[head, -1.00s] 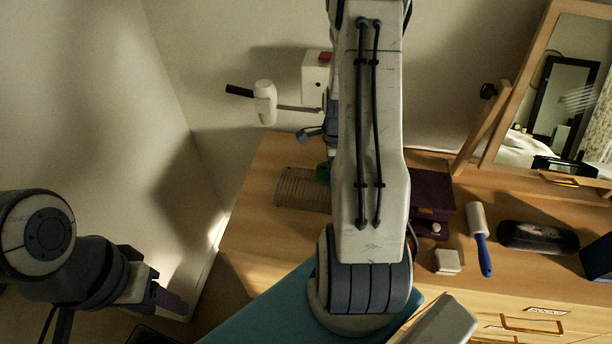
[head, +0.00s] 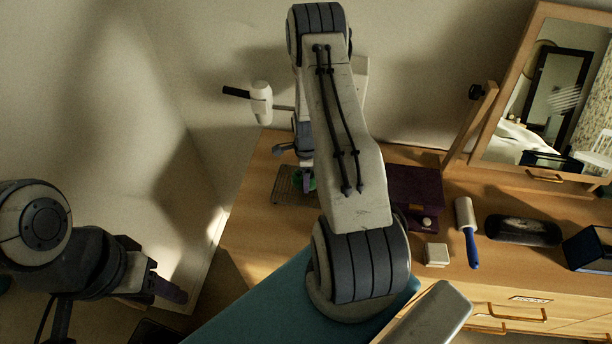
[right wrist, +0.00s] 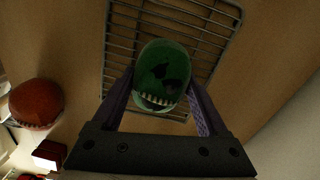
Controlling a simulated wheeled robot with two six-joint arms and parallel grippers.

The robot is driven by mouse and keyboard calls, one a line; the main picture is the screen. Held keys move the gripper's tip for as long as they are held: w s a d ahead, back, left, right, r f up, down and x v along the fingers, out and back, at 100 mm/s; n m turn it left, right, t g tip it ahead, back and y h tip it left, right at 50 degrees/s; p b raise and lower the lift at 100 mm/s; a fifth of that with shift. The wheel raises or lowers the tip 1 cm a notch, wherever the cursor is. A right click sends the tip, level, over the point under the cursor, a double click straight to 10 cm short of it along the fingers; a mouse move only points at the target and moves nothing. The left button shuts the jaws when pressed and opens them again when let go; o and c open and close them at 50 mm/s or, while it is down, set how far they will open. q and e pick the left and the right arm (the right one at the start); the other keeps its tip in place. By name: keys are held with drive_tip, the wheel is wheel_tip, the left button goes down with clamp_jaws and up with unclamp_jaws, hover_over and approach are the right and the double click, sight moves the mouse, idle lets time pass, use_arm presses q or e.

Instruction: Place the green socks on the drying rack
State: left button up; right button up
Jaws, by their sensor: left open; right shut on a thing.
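The green socks (right wrist: 160,72), a rounded bundle with dark marks and a pale toothed band, sit between the fingers of my right gripper (right wrist: 160,102), which is shut on them. In the head view the socks (head: 298,184) are a small green patch over the wire drying rack (head: 284,196), partly hidden by my right gripper (head: 306,181). The rack also shows behind the socks in the right wrist view (right wrist: 190,18). I cannot tell whether the socks touch it. My left gripper (head: 170,289) is open and empty at lower left, away from the dresser.
On the dresser (head: 400,262) are a purple box (head: 415,188), a small white box (head: 437,254), a lint roller (head: 467,226) and a dark case (head: 522,230). A mirror (head: 548,90) stands behind. A hair dryer (head: 262,102) hangs on the wall beyond the rack.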

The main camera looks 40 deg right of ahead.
drive_tip(key=shift+f, duration=0.15)
drive_tip(key=o, duration=1.2)
drive_tip(key=shift+o, duration=0.2)
